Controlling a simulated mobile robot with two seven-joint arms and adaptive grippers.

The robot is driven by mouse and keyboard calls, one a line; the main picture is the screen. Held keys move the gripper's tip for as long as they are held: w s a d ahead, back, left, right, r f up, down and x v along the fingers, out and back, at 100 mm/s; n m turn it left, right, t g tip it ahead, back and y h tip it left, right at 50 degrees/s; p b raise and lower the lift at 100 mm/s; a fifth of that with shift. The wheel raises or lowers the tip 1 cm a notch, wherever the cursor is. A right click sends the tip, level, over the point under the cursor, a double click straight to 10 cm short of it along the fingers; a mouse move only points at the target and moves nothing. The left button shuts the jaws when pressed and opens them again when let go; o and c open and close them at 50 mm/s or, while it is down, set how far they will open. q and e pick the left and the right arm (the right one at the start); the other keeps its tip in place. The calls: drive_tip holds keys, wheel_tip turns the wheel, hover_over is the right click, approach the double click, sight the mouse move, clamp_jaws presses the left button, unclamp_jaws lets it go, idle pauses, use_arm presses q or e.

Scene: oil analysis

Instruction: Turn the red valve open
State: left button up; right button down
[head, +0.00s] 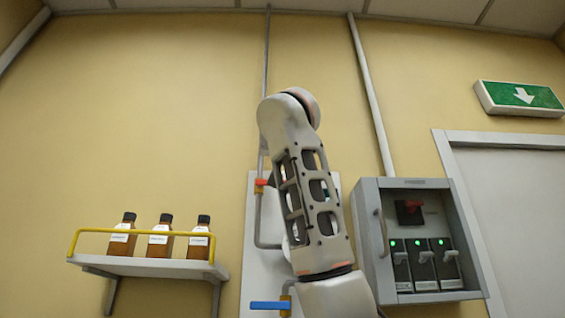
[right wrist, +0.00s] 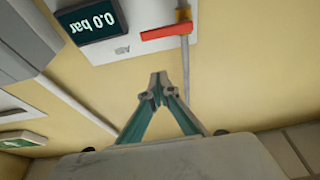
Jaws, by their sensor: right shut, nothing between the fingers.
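The red valve has a red lever (right wrist: 166,32) that lies crosswise to its grey pipe (right wrist: 187,65) in the right wrist view. Its brass-coloured body (right wrist: 183,14) sits on the pipe. A small red part of the valve (head: 261,182) shows in the head view, left of my right arm. My right gripper (right wrist: 157,80) is shut and empty. Its fingertips appear just below the lever in the right wrist view, with a gap between them. In the head view my arm hides the gripper. My left gripper is in neither view.
A display (right wrist: 90,19) reads 0.0 bar, upside down. A blue lever (head: 270,305) is low on the white panel (head: 261,268). A grey switch box (head: 370,235) is at right. Brown bottles stand on a shelf (head: 150,266) at left. Wall between is bare.

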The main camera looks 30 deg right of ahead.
drive_tip(key=p+x, duration=0.3)
drive_tip(key=x, duration=0.4)
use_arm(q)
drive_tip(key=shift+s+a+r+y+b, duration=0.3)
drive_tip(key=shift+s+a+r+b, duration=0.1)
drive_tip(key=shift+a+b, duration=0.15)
use_arm(e)
drive_tip(key=shift+s+a+f, duration=0.1)
drive_tip(key=shift+s+f, duration=0.05)
drive_tip(key=shift+f, duration=0.95)
drive_tip(key=shift+s+a+f, duration=0.1)
drive_tip(key=shift+s+f, duration=0.05)
drive_tip(key=shift+f, duration=0.95)
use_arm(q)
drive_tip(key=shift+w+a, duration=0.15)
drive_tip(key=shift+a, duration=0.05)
